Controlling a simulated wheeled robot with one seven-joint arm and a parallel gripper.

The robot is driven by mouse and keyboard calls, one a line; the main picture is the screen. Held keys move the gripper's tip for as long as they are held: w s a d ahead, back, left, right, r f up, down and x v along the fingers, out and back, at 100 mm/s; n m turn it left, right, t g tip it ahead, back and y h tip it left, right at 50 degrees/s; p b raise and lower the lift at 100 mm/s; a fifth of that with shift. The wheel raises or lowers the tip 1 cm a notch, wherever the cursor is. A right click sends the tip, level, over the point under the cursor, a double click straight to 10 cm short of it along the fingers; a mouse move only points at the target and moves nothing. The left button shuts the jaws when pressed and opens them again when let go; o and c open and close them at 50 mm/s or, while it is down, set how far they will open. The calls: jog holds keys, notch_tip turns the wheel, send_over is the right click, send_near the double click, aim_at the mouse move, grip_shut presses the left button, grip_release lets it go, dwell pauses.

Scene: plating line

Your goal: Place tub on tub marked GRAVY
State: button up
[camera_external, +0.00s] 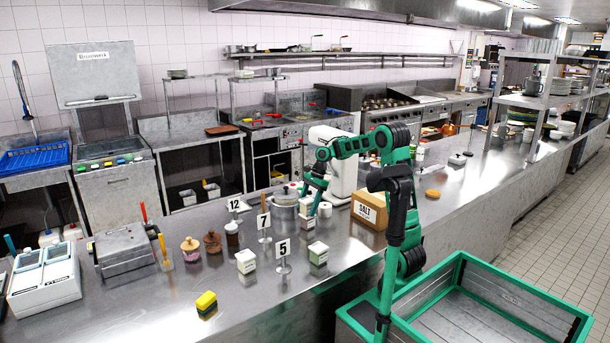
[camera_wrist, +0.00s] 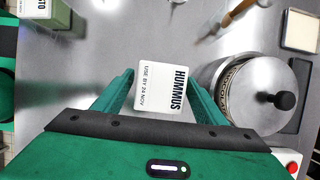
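A white-lidded tub marked HUMMUS (camera_wrist: 158,88) sits between the fingers of my gripper (camera_wrist: 161,76) in the wrist view. In the external view my gripper (camera_external: 309,200) points down over the counter, beside the lidded pot. Two pale tubs stand on the counter in front of it, one left (camera_external: 246,262) and one right (camera_external: 318,253); their labels are too small to read. In the wrist view a green tub (camera_wrist: 58,14) at top left shows only label letters ending in TO. I cannot read GRAVY on any tub.
A lidded metal pot (camera_wrist: 243,85) stands close right of my gripper in the wrist view. Number stands 12 (camera_external: 234,205), 7 (camera_external: 263,222) and 5 (camera_external: 282,249) rise near the tubs. A SALT box (camera_external: 369,210) stands right. The front counter beside a yellow sponge (camera_external: 206,301) is mostly clear.

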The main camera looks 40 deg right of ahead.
jog(key=v, duration=1.2)
jog(key=shift+d, duration=0.1)
jog(key=s+d+f+n+h, duration=0.1)
jog(key=s+d+f+n, duration=0.3)
jog(key=s, duration=0.7)
jog(key=s+d+f+n+h, duration=0.1)
jog(key=s+d+f+n, duration=0.2)
jog(key=s+d+f, duration=0.3)
jog(key=s+d+f+n+h, duration=0.2)
jog(key=s+d+f+n, duration=0.2)
jog(key=s, duration=1.2)
jog(key=shift+d+f+n, duration=0.15)
jog(key=shift+d+f, duration=0.15)
jog(key=shift+d, duration=0.5)
jog(key=shift+d+f+n, duration=0.15)
jog(key=shift+d+f, duration=0.15)
jog(key=shift+d, duration=0.45)
jog(key=shift+w, duration=0.1)
jog(key=shift+w+f, duration=0.3)
jog(key=shift+w, duration=0.45)
jog(key=shift+s+r, duration=0.1)
jog(key=shift+s, duration=0.05)
